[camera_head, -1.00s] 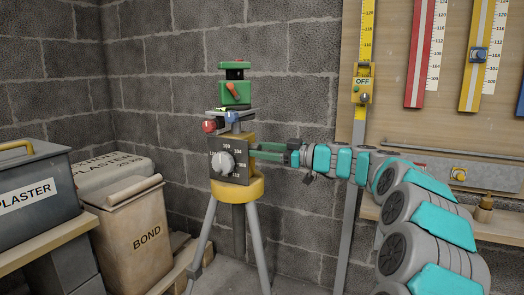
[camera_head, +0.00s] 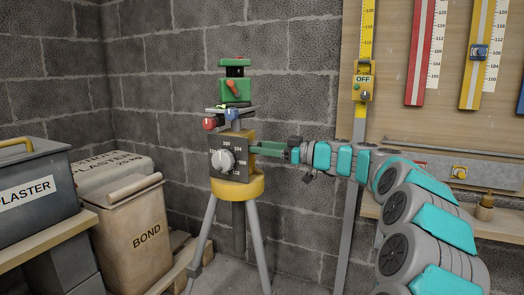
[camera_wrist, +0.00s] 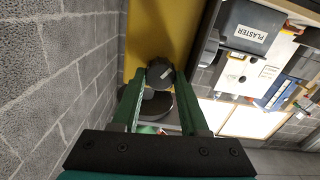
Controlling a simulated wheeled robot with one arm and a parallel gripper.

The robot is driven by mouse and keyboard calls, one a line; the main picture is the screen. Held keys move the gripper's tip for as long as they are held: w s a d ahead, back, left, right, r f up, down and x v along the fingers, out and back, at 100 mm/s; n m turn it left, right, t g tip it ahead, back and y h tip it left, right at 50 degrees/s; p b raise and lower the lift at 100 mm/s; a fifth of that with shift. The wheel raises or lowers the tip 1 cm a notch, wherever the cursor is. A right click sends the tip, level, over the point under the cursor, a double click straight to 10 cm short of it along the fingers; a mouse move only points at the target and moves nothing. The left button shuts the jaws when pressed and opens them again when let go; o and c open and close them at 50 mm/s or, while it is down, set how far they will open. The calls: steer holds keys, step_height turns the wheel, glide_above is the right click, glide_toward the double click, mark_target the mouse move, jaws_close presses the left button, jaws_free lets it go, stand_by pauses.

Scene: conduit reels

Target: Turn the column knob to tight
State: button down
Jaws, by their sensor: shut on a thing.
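A tripod instrument has a yellow housing (camera_head: 245,160) with a dark dial face (camera_head: 228,158) and a light dial knob (camera_head: 223,160). My gripper (camera_head: 254,149) reaches in from the right, its green fingers at the housing's right side. In the wrist view my gripper (camera_wrist: 160,78) is shut on a dark round knob (camera_wrist: 157,71) with a pale mark, in front of the yellow housing (camera_wrist: 160,30). I take this as the column knob; the fingers hide it in the head view. I cannot read a tight mark.
A green head (camera_head: 235,92) and a red knob (camera_head: 209,124) sit above the housing. Tripod legs (camera_head: 203,235) spread below. A block wall (camera_head: 290,100) stands close behind. A board with scales (camera_head: 395,125) is right.

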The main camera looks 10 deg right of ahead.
steer(key=m+p, duration=0.3)
steer(key=m, duration=0.7)
steer(key=shift+w+r, duration=0.1)
steer(key=shift+r, duration=0.05)
steer(key=m+p, duration=0.3)
steer(key=m, duration=0.1)
steer(key=shift+d, duration=0.15)
steer(key=m+p, duration=0.4)
steer(key=shift+m, duration=0.3)
steer(key=shift+f+m+p, duration=0.15)
steer(key=shift+m+p, duration=0.8)
steer(key=shift+m, duration=0.65)
steer(key=shift+f+m+p, duration=0.2)
steer(key=shift+m+p, duration=0.75)
steer(key=shift+m, duration=0.65)
steer(key=shift+f+m+p, duration=0.15)
steer(key=shift+m+p, duration=0.8)
steer(key=shift+m, duration=0.65)
